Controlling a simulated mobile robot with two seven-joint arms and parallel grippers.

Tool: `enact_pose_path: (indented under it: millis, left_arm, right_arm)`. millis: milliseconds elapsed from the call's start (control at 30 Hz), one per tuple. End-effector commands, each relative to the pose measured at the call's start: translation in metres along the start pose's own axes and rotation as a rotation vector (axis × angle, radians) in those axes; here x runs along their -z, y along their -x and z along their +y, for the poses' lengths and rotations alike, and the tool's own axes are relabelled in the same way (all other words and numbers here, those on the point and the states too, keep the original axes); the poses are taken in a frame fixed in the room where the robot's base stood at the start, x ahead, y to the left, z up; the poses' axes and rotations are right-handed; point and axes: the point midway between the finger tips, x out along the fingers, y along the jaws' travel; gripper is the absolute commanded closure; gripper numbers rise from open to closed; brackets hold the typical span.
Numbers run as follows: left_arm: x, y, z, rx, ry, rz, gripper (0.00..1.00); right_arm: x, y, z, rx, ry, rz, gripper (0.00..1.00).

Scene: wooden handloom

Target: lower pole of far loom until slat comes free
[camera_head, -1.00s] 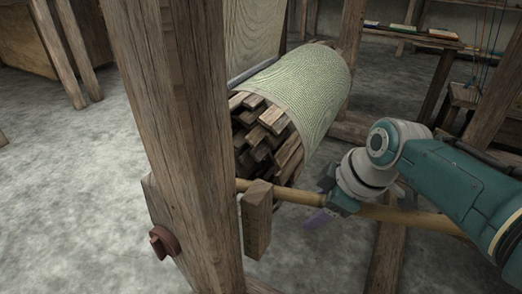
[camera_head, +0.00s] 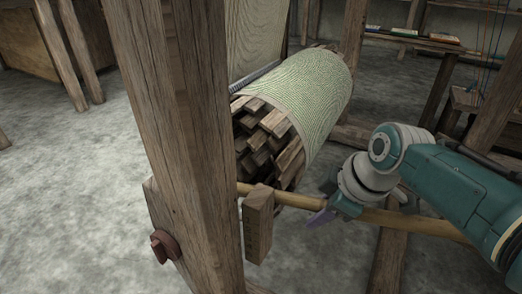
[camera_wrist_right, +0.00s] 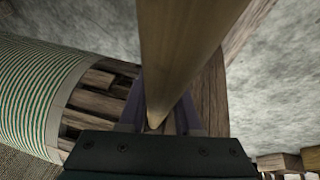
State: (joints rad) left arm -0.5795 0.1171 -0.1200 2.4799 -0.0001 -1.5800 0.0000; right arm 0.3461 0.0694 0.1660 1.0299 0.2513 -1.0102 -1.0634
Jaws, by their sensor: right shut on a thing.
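A long light wooden pole (camera_head: 420,222) runs from the post of the loom to the right, below the cloth roll. My right gripper (camera_head: 326,212) is shut around the pole. In the right wrist view the pole (camera_wrist_right: 185,45) passes between its purple fingers (camera_wrist_right: 160,115). A short squared wooden slat (camera_head: 258,228) stands upright at the pole's left end, next to the thick post (camera_head: 185,130). Whether the slat touches the post is hard to tell. My left gripper is not in view.
A roll of green-patterned cloth (camera_head: 310,95) wraps a bundle of wooden slats (camera_head: 265,135) just above the pole. A reddish-brown peg (camera_head: 163,245) sticks out of the post's base. Loom beams stand at the right. Grey floor is open at the left.

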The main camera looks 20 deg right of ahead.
Motion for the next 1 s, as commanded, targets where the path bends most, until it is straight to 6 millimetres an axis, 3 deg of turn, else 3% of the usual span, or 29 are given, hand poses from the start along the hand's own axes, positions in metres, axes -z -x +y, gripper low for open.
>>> enact_pose_path:
  millis: [800, 1000]
  left_arm:
    - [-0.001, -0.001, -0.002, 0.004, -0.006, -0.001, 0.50]
    - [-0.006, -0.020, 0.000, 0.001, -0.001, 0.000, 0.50]
  right_arm:
    - [-0.001, -0.001, 0.000, 0.001, 0.000, 0.000, 1.00]
    - [-0.014, -0.024, -0.006, -0.008, -0.013, 0.076, 1.00]
